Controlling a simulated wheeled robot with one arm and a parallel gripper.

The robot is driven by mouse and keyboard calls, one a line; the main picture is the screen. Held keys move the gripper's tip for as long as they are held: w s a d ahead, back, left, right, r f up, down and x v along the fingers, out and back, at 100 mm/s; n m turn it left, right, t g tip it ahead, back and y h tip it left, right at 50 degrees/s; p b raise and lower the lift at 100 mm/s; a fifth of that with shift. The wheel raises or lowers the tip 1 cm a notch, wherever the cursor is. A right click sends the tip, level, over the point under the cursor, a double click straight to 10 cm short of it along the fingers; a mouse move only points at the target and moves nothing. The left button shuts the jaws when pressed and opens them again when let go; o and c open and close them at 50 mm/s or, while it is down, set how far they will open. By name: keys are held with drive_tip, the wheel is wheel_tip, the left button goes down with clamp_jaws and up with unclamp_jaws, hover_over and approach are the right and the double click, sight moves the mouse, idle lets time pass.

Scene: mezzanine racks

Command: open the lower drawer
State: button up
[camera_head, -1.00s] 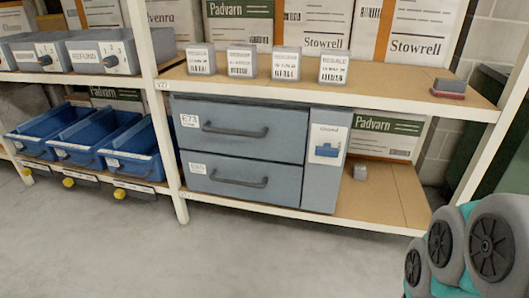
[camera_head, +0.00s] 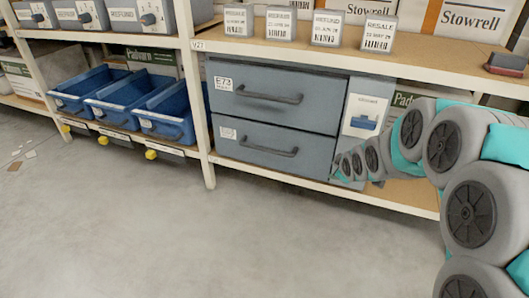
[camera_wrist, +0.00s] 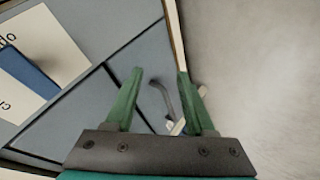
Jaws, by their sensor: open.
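The lower drawer (camera_head: 228,148) is a blue-grey front under a matching upper drawer (camera_head: 230,103). Both look shut, flush with their cabinet. The lower drawer's dark bar handle (camera_head: 270,150) runs across its front. My gripper shows in the wrist view (camera_wrist: 160,72) with two green fingers apart and nothing held. There the handle (camera_wrist: 162,98) appears between and beyond the fingers; I see no clear contact. In the head view my arm reaches in from the right, its end near the lower drawer's right side; the fingers are hard to make out.
A side panel with a picture card (camera_head: 364,115) stands right of the drawers, partly behind my arm. A white rack post (camera_head: 200,120) stands left, beside several blue bins (camera_head: 168,122). The shelf above holds labelled grey blocks (camera_head: 326,29). The floor in front is clear.

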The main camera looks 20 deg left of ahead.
drive_tip(key=w+a+f+n+t+y+b, duration=0.1)
drive_tip(key=w+a+f+n+y, duration=0.1)
drive_tip(key=w+a+f+n, duration=0.3)
drive_tip(key=w+a+t+y, duration=0.1)
drive_tip(key=w+a+y, duration=0.1)
drive_tip(key=a, duration=0.6)
drive_tip(key=n+t+y+b, duration=0.1)
drive_tip(key=n+y, duration=0.4)
drive_tip(key=n, duration=0.1)
approach(264, 150)
drive_tip(key=x, duration=0.3)
drive_tip(key=shift+m, duration=0.3)
drive_tip(key=shift+x, duration=3.85)
drive_tip(key=shift+w+d+f, duration=0.1)
drive_tip(key=shift+d+f, duration=0.05)
clamp_jaws()
